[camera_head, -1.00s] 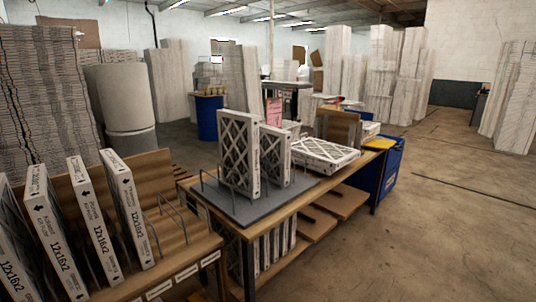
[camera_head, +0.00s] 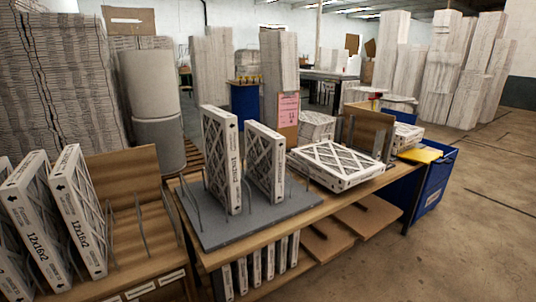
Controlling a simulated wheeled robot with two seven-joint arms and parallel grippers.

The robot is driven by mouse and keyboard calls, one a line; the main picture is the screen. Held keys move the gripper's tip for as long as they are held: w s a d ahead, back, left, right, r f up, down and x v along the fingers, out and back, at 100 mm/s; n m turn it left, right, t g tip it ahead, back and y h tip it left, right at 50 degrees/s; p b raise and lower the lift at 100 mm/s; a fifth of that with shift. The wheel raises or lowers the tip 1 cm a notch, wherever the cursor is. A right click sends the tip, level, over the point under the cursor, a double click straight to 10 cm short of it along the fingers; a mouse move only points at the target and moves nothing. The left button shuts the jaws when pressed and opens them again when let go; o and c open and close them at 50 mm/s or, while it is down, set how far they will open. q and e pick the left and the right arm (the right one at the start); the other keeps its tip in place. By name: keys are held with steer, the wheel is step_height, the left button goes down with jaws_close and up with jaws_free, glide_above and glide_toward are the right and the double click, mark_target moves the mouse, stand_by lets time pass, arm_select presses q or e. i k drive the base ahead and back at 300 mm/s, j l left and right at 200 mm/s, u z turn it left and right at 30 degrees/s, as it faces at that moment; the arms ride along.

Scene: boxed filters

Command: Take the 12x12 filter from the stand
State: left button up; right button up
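Two white-framed filters stand upright in a wire stand on a grey board (camera_head: 225,232) on the wooden table. The taller filter (camera_head: 220,160) is at the left and the shorter filter (camera_head: 266,162) is just right of it. Both have crossed white lattice faces; the print on their edges is too small to read, so I cannot tell which is 12x12. Thin wire dividers (camera_head: 190,205) of the stand show beside them. Neither of my grippers is in view.
At left, a wooden rack (camera_head: 130,200) holds several filters (camera_head: 78,215) marked 12x16x2. A filter (camera_head: 340,163) lies flat on the table's right part. More filters (camera_head: 262,265) stand on the lower shelf. A blue bin (camera_head: 432,185) stands at the table's right end; open floor lies right.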

mark_target(265, 147)
steer(key=i+l+u, duration=0.1)
steer(key=l, duration=0.35)
steer(key=i+l+u, duration=0.1)
steer(key=i+l, duration=0.15)
steer(key=l, duration=0.2)
steer(key=i+l+u, duration=0.1)
steer(key=l, duration=0.35)
steer(key=i+l+u, duration=0.1)
steer(key=l, duration=0.35)
steer(key=i+l+u, duration=0.1)
steer(key=l, duration=0.4)
steer(key=i+l+u, duration=0.1)
steer(key=l, duration=0.4)
steer(key=i+l+u, duration=0.1)
steer(key=l, duration=0.4)
steer(key=i+j, duration=0.05)
